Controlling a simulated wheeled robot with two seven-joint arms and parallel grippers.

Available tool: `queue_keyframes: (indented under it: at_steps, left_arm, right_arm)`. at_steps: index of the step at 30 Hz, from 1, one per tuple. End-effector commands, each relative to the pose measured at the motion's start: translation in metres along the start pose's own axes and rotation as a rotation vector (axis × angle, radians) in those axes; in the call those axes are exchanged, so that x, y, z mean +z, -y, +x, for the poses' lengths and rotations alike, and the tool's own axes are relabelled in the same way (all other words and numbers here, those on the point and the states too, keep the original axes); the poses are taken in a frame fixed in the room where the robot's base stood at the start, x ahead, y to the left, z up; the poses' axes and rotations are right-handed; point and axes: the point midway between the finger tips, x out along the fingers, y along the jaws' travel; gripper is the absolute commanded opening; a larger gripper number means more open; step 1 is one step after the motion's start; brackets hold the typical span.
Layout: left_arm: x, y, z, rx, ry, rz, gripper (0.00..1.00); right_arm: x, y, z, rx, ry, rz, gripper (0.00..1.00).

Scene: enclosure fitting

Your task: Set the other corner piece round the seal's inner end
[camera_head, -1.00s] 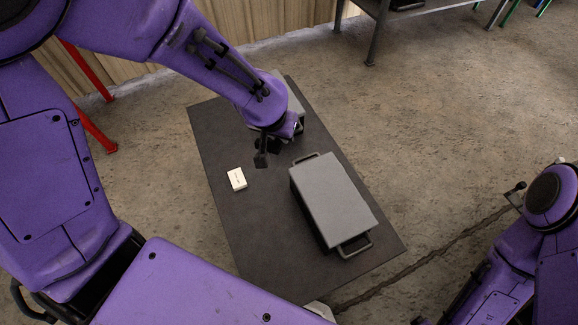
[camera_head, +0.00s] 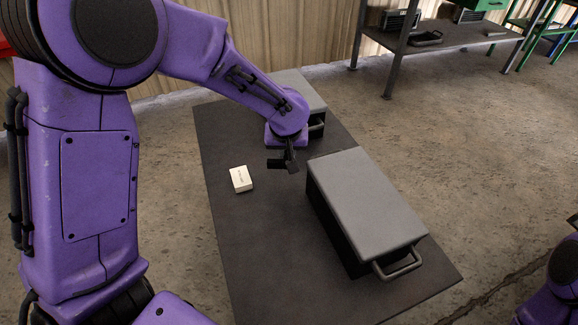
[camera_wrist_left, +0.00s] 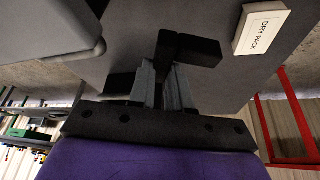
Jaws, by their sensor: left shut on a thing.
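My left gripper (camera_head: 286,158) is shut on a dark angular piece, which shows in the left wrist view as a black L-shaped block (camera_wrist_left: 190,47) at the fingertips. I take it to be the corner piece. It is held over the dark table, left of the near grey enclosure (camera_head: 366,195) and in front of the far grey enclosure (camera_head: 297,90). I cannot tell its height above the table. No seal and no other corner piece can be made out. The enclosures' inner sides are hidden or dark. My right gripper is out of view.
A small white box marked DRY PACK (camera_head: 240,179) lies on the dark table (camera_head: 270,265), left of my gripper. The near enclosure has a handle (camera_head: 399,264) at its front end. The table's front left is clear. A grey shelf (camera_head: 440,48) stands beyond.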

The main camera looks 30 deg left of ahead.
Motion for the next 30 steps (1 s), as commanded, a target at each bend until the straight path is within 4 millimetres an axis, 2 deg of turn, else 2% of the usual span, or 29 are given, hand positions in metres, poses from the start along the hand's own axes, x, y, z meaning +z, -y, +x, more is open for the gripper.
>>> queue_keyframes:
  at_steps: [1, 3, 10, 15, 26, 27, 29, 30]
  left_arm:
    - [-0.001, 0.0, 0.019, -0.001, 0.006, 0.0, 0.0]
    - [-0.006, -0.001, 0.034, 0.0, 0.004, -0.001, 0.0]
    - [-0.015, -0.003, 0.059, 0.001, 0.002, 0.001, 0.0]
    - [-0.004, -0.003, 0.085, 0.0, 0.001, 0.003, 0.0]
    - [-0.002, -0.003, 0.088, 0.001, -0.001, 0.003, 0.0]
    - [-0.003, -0.003, 0.087, 0.002, -0.001, 0.003, 0.28]
    - [-0.003, -0.003, 0.087, 0.002, -0.001, 0.003, 0.43]
    - [-0.003, -0.003, 0.087, 0.002, -0.001, 0.003, 0.43]
  right_arm:
    - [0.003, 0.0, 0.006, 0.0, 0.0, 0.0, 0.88]
    - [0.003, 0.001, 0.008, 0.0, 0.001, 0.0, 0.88]
    - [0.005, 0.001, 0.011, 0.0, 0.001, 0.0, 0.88]
    - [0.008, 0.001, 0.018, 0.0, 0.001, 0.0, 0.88]
    - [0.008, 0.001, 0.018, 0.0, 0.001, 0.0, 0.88]
    - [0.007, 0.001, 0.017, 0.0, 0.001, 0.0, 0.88]
    - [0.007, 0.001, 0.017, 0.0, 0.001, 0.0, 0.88]
    - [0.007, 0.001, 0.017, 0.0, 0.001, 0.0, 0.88]
